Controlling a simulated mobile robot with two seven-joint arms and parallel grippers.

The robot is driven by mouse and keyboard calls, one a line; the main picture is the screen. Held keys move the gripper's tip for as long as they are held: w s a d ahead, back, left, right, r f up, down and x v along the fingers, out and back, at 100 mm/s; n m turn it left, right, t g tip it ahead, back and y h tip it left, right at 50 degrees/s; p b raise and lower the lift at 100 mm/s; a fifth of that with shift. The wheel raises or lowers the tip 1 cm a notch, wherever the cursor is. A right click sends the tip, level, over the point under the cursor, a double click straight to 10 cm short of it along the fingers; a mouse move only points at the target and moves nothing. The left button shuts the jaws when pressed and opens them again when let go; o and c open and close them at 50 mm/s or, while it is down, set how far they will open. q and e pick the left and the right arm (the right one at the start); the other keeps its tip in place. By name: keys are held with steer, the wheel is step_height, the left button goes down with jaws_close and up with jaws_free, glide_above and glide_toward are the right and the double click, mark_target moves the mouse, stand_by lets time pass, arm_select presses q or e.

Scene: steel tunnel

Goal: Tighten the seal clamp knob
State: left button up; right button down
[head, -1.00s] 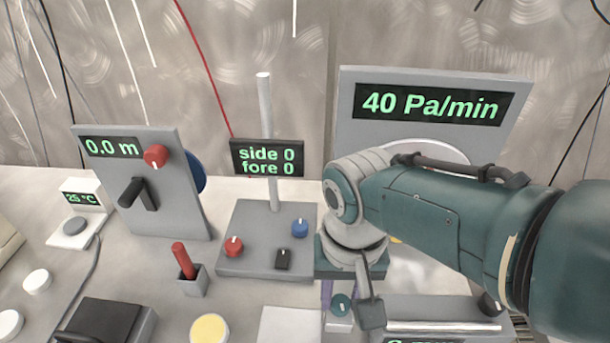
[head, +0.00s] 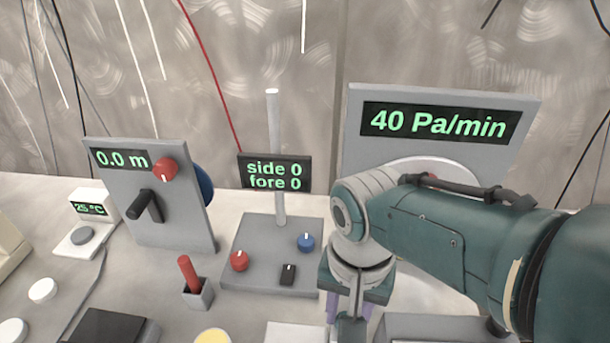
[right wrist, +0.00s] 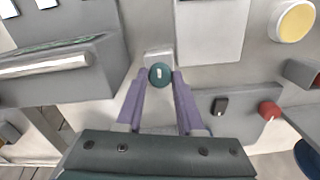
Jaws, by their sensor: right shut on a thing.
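A round teal knob (right wrist: 160,76) with a white mark sits on a small pale block in the right wrist view. My right gripper (right wrist: 160,84) has its purple fingers on either side of this knob and is shut on it. In the head view a purple finger (head: 332,307) shows below my right wrist, and my own wrist parts hide the knob. A grey panel (head: 353,100) behind my right arm reads 40 Pa/min. My left gripper is in neither view.
A grey box with a red knob (head: 239,261), a blue knob (head: 306,242) and a black switch (head: 288,274) stands left of my right wrist. A red-handled stick (head: 188,273) and a lever panel (head: 125,225) stand further left. My arm covers much of the right side.

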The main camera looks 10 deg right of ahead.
steer(key=c, duration=0.5)
jaws_free()
step_height(320, 180, up, 10)
steer(key=p, duration=0.7)
steer(key=shift+p, duration=0.35)
